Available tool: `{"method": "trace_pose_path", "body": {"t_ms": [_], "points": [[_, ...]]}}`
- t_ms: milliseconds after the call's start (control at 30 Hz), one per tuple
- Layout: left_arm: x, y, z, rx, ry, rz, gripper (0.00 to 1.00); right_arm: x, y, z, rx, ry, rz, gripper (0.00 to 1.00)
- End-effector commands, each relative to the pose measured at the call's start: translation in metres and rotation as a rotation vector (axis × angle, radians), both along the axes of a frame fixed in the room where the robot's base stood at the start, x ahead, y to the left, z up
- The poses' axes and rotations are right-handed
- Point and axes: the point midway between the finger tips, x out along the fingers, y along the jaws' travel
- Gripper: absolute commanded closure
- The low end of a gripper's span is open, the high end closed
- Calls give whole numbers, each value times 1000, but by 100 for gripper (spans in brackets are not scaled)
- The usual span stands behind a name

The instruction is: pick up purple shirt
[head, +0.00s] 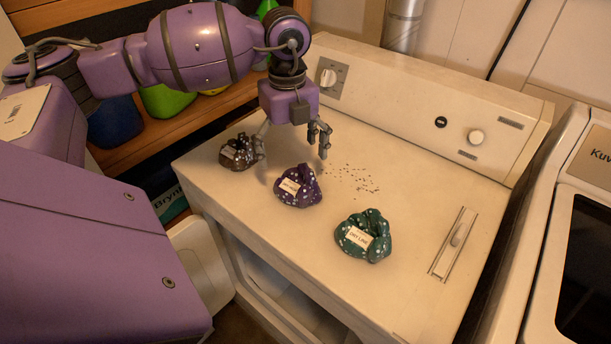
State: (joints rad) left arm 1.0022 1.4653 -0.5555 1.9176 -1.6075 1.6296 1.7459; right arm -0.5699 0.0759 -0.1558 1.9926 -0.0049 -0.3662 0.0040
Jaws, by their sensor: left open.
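The purple shirt (299,187) is a small crumpled bundle with a white label, lying on top of the cream machine (290,234). My left gripper (293,153) hangs above and just behind the purple shirt with its fingers pointing down. Its fingers are spread apart and nothing is between them. One fingertip is close to a dark brown bundle (236,152); I cannot tell whether they touch. My right gripper is not in view.
A green bundle (364,237) with a white label lies to the right of the purple shirt. Small dark specks (354,179) are scattered behind it. The control panel (430,112) rises at the back. A wooden shelf (165,135) with containers stands at the left.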

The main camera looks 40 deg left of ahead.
Motion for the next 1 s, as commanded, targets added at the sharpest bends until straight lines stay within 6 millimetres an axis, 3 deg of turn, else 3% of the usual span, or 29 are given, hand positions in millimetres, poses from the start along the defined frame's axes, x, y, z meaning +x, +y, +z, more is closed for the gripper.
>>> {"method": "trace_pose_path", "body": {"t_ms": [167,433,733,1000], "points": [[-1,-4,-20,-2,1,-1,14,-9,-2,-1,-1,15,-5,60],[-2,-9,-57,-1,0,1,14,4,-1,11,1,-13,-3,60],[-2,-9,-63,0,0,0,14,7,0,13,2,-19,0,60],[-2,-9,-63,-1,0,0,49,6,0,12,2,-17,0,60]]}}
